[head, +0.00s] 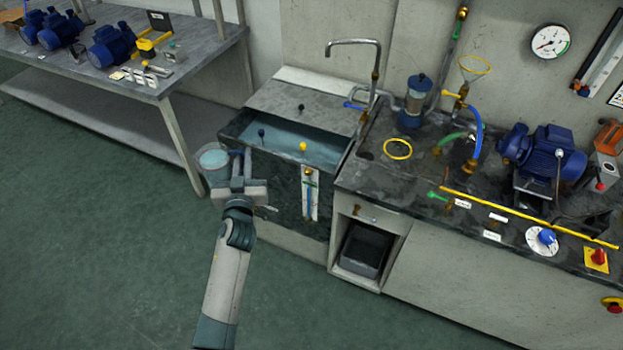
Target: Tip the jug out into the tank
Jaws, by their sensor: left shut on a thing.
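The jug (213,175) is a clear, round vessel with pale bluish liquid showing at its open top. It looks about upright. My left gripper (240,168) is shut on the jug at its right side, just left of the tank's front corner. The tank (280,207) is a dark-walled, open-topped basin with blue-grey water in it. The jug appears outside the tank's left rim; its exact height over the rim cannot be told. My right gripper is not in view.
A tap (352,43) arches near the tank's back right. A yellow ball (302,147) shows at the water. The worktop (400,175) on the right carries a blue pump (548,150) and hoses. A bench (120,65) with motors stands at back left. The floor at left is clear.

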